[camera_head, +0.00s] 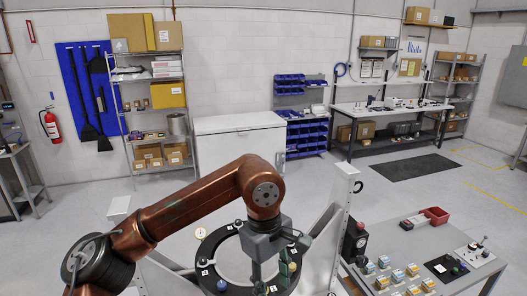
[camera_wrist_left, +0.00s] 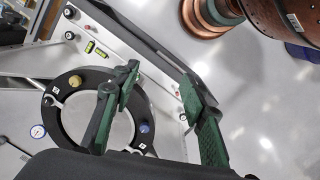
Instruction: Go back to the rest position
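My left arm reaches in from the left in the head view, with its copper links bent over the fixture. My left gripper (camera_head: 269,272) points down over the right part of a black ring (camera_head: 215,247). In the left wrist view the green fingers of the left gripper (camera_wrist_left: 160,78) are spread apart, with nothing between them. The black ring also shows in that view (camera_wrist_left: 53,120), beyond the fingers, around a pale round plate. Whether a finger touches the fixture is not clear. My right gripper is in neither view.
Pale upright frame panels (camera_head: 333,228) flank the ring. A dial gauge (camera_head: 200,233) and a blue ball (camera_head: 221,285) are at the ring. Open floor lies behind.

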